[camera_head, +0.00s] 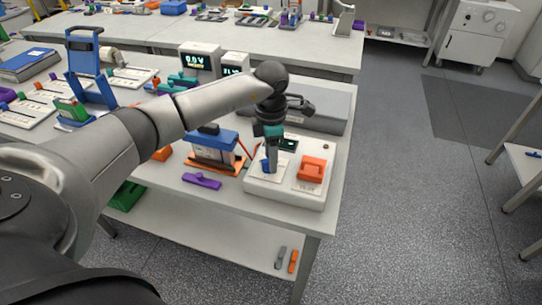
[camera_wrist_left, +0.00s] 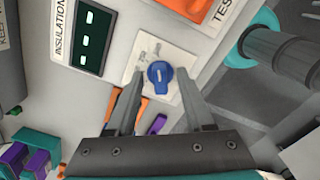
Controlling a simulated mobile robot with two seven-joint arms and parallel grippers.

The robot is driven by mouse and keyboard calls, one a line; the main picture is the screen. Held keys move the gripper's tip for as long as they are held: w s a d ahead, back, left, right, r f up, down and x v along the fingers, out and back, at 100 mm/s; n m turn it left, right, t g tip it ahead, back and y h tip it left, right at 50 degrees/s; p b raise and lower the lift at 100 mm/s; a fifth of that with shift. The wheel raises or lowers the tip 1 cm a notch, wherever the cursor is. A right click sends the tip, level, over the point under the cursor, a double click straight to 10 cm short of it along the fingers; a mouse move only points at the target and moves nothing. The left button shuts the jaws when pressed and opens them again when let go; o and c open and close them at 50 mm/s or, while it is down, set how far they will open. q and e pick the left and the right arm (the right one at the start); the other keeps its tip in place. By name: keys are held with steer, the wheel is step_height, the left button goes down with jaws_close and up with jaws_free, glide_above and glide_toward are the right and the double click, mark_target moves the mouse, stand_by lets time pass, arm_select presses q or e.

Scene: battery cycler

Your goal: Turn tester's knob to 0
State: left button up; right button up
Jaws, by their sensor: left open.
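The tester (camera_head: 290,203) is a white box near the front right corner of the table. It carries a blue knob (camera_head: 266,166) on a pale plate, a small dark display with green marks and an orange button block (camera_head: 312,168). In the left wrist view the blue knob (camera_wrist_left: 160,75) sits between and just beyond the two fingertips, with a pale pointer line on it. My left gripper (camera_wrist_left: 158,90) is open, pointing down over the knob, with visible gaps on both sides. The dial's markings are too small to read.
A blue-topped battery block (camera_head: 213,147) on an orange base stands left of the tester, with a purple clip (camera_head: 201,181) in front of it. A grey flat case (camera_head: 320,110) lies behind. The floor to the right is clear.

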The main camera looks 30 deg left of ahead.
arm_select(q)
steer(key=shift+f, duration=0.15)
steer(key=shift+c, duration=0.4)
jaws_close()
